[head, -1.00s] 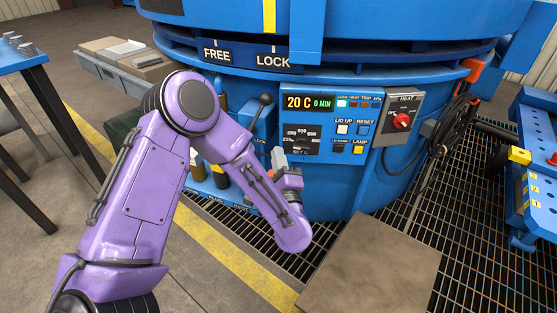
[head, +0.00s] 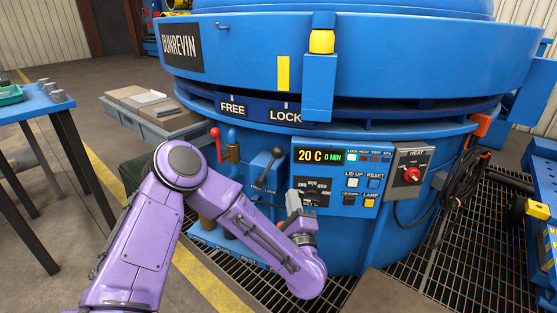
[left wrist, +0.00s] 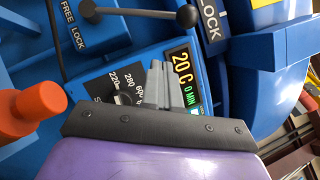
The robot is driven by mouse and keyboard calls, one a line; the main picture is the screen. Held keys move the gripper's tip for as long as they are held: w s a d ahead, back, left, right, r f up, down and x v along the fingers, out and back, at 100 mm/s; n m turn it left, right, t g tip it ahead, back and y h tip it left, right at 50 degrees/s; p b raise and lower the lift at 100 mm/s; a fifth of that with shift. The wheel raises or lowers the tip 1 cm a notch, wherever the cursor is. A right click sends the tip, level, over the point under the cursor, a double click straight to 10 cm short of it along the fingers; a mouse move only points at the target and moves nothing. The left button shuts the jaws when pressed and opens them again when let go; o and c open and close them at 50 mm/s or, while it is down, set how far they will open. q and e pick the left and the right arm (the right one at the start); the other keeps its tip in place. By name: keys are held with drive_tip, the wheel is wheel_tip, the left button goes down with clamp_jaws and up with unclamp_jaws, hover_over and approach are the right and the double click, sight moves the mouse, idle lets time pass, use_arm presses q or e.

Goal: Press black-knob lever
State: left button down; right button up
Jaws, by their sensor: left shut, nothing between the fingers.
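The black-knob lever (head: 268,167) stands on a blue housing marked FREE and LOCK, left of the control panel. Its rod leans up and to the right, ending in a round black knob. In the left wrist view the lever (left wrist: 143,12) runs across the top, with its black knob (left wrist: 187,16) at the right end. My left gripper (head: 293,202) is shut and empty, below and slightly right of the knob, in front of the panel's lower left edge. In the left wrist view its grey fingers (left wrist: 163,86) are apart from the lever and overlap the panel. My right gripper is not in view.
The control panel (head: 336,178) has a dial, display and buttons. A red-knobbed lever (head: 216,142) and pipes stand left of the black one. An orange-red knob (left wrist: 38,99) is near the fingers in the left wrist view. A grey HEAT box (head: 411,170) is to the right.

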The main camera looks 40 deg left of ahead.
sight(270, 167)
use_arm(q)
drive_tip(key=w+a+r, duration=0.3)
drive_tip(key=w+a, duration=0.1)
drive_tip(key=a, duration=0.3)
drive_tip(key=shift+w+a+r+p, duration=0.3)
drive_tip(key=shift+w+a+p, duration=0.05)
drive_tip(key=shift+a, duration=0.05)
drive_tip(key=shift+a+r, duration=0.15)
